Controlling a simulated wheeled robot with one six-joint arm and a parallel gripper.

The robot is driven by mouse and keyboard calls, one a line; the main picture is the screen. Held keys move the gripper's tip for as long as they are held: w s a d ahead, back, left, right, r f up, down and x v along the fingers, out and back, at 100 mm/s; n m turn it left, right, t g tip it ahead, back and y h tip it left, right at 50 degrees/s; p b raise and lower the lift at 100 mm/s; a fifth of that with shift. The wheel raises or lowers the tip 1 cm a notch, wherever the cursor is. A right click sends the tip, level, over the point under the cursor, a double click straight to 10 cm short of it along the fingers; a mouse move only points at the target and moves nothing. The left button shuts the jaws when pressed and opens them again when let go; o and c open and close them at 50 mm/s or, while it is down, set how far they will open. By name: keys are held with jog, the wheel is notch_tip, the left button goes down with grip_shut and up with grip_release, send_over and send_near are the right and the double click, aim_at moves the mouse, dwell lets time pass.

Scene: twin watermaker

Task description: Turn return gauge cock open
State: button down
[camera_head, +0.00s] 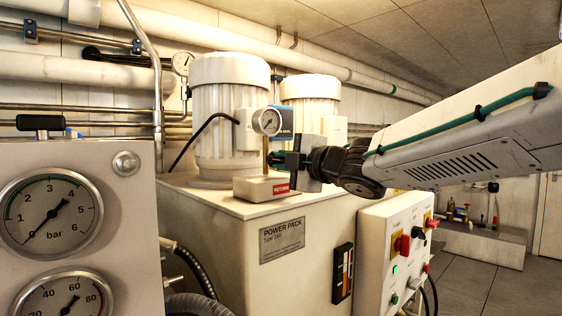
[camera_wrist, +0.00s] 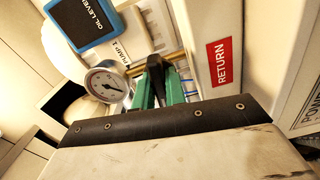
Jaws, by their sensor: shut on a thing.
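The return gauge (camera_head: 266,121), a small round dial, stands on a thin stem above a pale block with a red RETURN label (camera_head: 281,188) on the power pack's top. The gauge also shows in the wrist view (camera_wrist: 105,86), left of the fingers, and the RETURN label (camera_wrist: 223,62) is to their right. My gripper (camera_head: 277,160) reaches in from the right beside the stem. In the wrist view its green fingers (camera_wrist: 158,88) are shut on the cock's small black handle (camera_wrist: 155,66). Brass pipework shows just behind. The handle's exact angle is partly hidden by the fingers.
Two ribbed white motors (camera_head: 222,115) stand behind the gauge. A gauge panel (camera_head: 75,220) fills the left foreground. A control box (camera_head: 392,255) with knobs is below my arm. A blue OIL LEVEL plate (camera_wrist: 85,22) is close to the fingers. Floor is clear at right.

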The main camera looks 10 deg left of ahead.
jog(key=m, duration=0.4)
jog(key=shift+m, duration=0.3)
jog(key=m, duration=0.3)
jog(key=shift+m, duration=0.3)
jog(key=m, duration=0.4)
jog(key=shift+f, duration=0.1)
jog(key=shift+m, duration=2.1)
jog(key=shift+f, duration=0.1)
jog(key=c, duration=1.4)
grip_release()
jog(key=shift+c, duration=0.2)
jog(key=v, duration=0.8)
